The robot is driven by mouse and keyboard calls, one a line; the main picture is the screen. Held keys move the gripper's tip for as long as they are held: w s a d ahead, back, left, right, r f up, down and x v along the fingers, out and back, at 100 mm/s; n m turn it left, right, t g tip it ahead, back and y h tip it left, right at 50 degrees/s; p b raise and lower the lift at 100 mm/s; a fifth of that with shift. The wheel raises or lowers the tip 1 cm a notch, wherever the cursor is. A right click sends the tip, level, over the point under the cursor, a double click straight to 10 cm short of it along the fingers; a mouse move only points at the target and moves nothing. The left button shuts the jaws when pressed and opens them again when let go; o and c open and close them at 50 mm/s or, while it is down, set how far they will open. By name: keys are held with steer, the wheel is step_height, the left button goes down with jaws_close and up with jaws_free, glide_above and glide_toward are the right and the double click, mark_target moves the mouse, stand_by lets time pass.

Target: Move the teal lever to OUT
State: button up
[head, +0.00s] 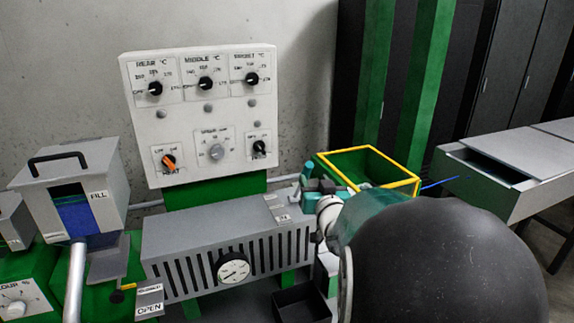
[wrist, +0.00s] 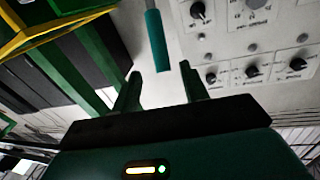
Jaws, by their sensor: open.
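The teal lever (wrist: 157,40) shows in the wrist view as a teal rod on a thin grey stem, its end towards my gripper. In the head view a small upright teal piece (head: 306,171) beside my gripper looks like the same lever. My gripper (wrist: 161,72) is open, with the lever's end in line with the gap between its fingers; I cannot tell whether it is inside the gap. In the head view my gripper (head: 319,188) is above the right end of the grey slotted housing (head: 215,230), partly hidden by my arm. Small label plates (head: 278,208) on the housing are unreadable.
A white control panel (head: 205,115) with knobs stands behind the housing. A green bin with a yellow rim (head: 367,150) is behind my arm. A grey hopper (head: 75,185) marked FILL is at left. A blue cable (head: 440,183) reaches towards the right-hand grey trough (head: 500,170).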

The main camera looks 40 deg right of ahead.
mark_target(306, 166)
steer(key=x, duration=0.9)
steer(key=shift+a, duration=0.2)
steer(key=shift+c, duration=0.2)
jaws_close()
